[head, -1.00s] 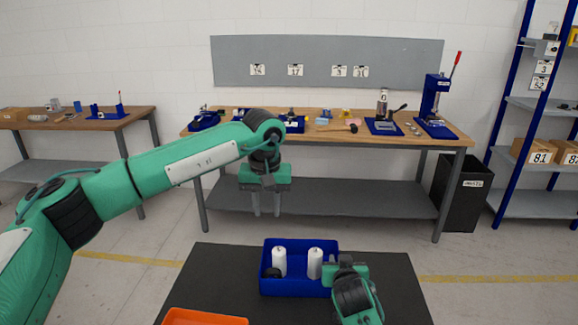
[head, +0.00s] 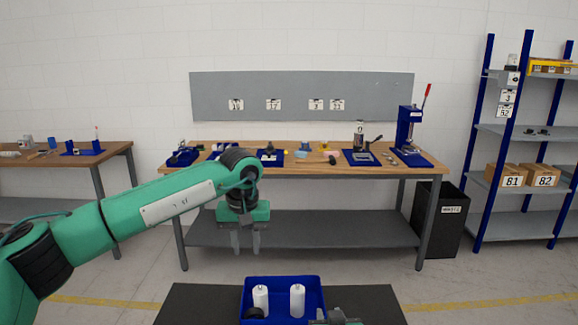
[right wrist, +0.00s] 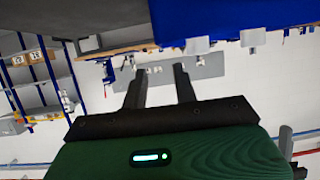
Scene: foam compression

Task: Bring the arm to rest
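My left arm comes in from the left in the head view. Its gripper (head: 247,248) points down in the air, with its two fingers apart and nothing between them. My right gripper shows only in part at the bottom edge of the head view, beside the blue tray (head: 322,288). In the right wrist view the right gripper (right wrist: 157,72) has its two fingers apart with nothing between them.
The blue tray holds two white cylinders (head: 260,297) (head: 297,300) and a dark round part, on a dark table (head: 195,300). A workbench (head: 230,170) with a blue press (head: 407,130), a black bin (head: 440,215) and shelves (head: 510,180) stand behind.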

